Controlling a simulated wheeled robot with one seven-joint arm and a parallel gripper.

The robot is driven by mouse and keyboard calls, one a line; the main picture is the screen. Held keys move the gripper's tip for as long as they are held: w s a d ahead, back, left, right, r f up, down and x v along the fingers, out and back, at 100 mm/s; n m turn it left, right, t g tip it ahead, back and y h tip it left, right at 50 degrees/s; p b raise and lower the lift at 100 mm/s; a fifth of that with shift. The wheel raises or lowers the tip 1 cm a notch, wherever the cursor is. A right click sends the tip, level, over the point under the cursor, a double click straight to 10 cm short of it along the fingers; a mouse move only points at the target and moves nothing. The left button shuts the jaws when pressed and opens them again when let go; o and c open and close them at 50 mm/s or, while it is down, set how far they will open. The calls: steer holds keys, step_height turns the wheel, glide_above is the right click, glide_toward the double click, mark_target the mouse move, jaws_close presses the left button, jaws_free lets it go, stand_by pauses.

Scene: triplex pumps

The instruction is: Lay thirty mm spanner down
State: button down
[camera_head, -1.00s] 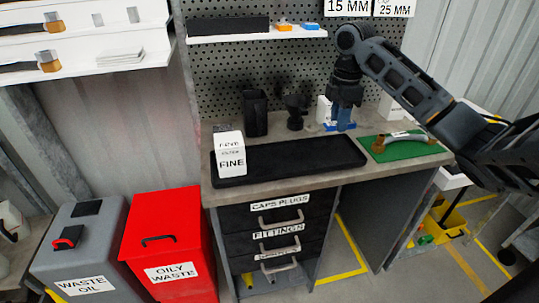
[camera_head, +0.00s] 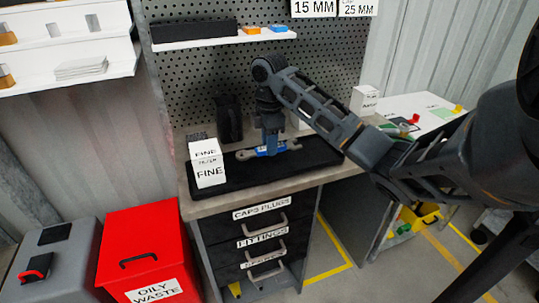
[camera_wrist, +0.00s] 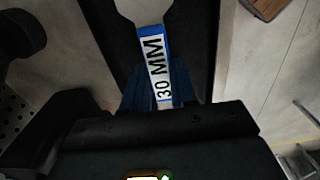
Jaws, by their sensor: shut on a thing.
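The thirty mm spanner (camera_head: 289,148) is a silver tool with a blue grip and a white "30 MM" label, which reads clearly in the wrist view (camera_wrist: 156,65). My gripper (camera_head: 268,149) points down and is shut on the blue grip part. The spanner lies level over the long black tray (camera_head: 240,185) on the workbench. I cannot tell whether it touches the tray or is just above it. In the wrist view the dark tray surface (camera_wrist: 201,40) shows beneath the spanner, and my gripper body hides its near end.
White "FINE" boxes (camera_head: 208,165) stand at the tray's left end. A black holder (camera_head: 229,118) stands behind the tray. A shelf (camera_head: 225,39) juts from the pegboard above. Right of my gripper, my arm hides part of the bench.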

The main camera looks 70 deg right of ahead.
steer(key=shift+f, duration=1.9)
steer(key=shift+f, duration=0.15)
steer(key=c, duration=0.9)
jaws_free()
step_height(320, 180, up, 12)
steer(key=shift+r+p, duration=0.2)
steer(key=shift+p, duration=0.95)
